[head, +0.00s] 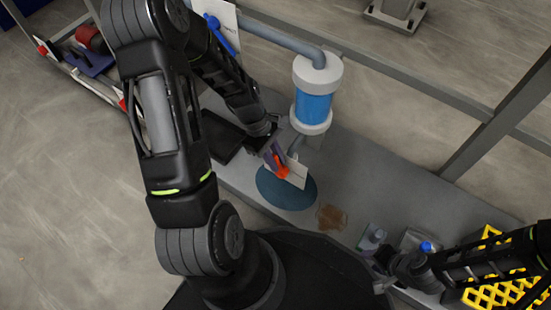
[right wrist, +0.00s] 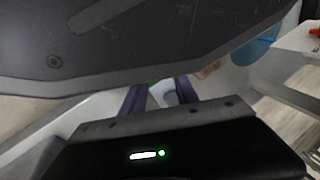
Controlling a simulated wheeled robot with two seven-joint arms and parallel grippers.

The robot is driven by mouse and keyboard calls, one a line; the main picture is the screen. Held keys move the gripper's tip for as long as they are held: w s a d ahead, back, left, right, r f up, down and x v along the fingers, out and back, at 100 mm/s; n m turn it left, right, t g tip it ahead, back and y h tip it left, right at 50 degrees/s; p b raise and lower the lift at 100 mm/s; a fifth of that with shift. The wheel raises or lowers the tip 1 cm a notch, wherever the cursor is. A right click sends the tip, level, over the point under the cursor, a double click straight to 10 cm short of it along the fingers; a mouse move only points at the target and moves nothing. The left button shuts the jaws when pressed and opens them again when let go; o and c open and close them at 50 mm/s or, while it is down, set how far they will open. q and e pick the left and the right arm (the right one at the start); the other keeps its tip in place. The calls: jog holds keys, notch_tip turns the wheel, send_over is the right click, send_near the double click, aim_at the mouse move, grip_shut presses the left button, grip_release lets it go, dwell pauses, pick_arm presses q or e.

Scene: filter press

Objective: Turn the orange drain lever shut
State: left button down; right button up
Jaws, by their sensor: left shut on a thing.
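The orange drain lever (head: 282,171) is below the blue-and-white filter housing (head: 313,103), beside a white tag (head: 297,173). A bit of orange also shows at the right edge of the right wrist view. My left gripper (head: 275,161) is shut on the lever, and its fingers hide part of it. My right gripper (head: 379,262) is low at the right, far from the lever. In the right wrist view its purple fingers (right wrist: 160,97) stand apart, with a pale object behind or between them; I cannot tell which.
A blue round mat (head: 287,191) lies on the grey bench under the lever. A brown stain (head: 331,217) is to its right. A frame post rises behind.

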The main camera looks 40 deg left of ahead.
dwell(0.9)
pick_arm(q)
jog(key=shift+s+a+f+h, duration=0.1)
jog(key=shift+a+f+h, duration=0.25)
jog(key=shift+a+h, duration=0.45)
jog(key=h, duration=0.2)
jog(key=a+h+b, duration=0.1)
jog(key=shift+a+f+h, duration=0.15)
jog(key=shift+f+h, duration=0.25)
pick_arm(e)
jog(key=shift+a+f, duration=0.4)
jog(key=shift+a, duration=0.05)
pick_arm(q)
jog(key=c, duration=1.3)
grip_release()
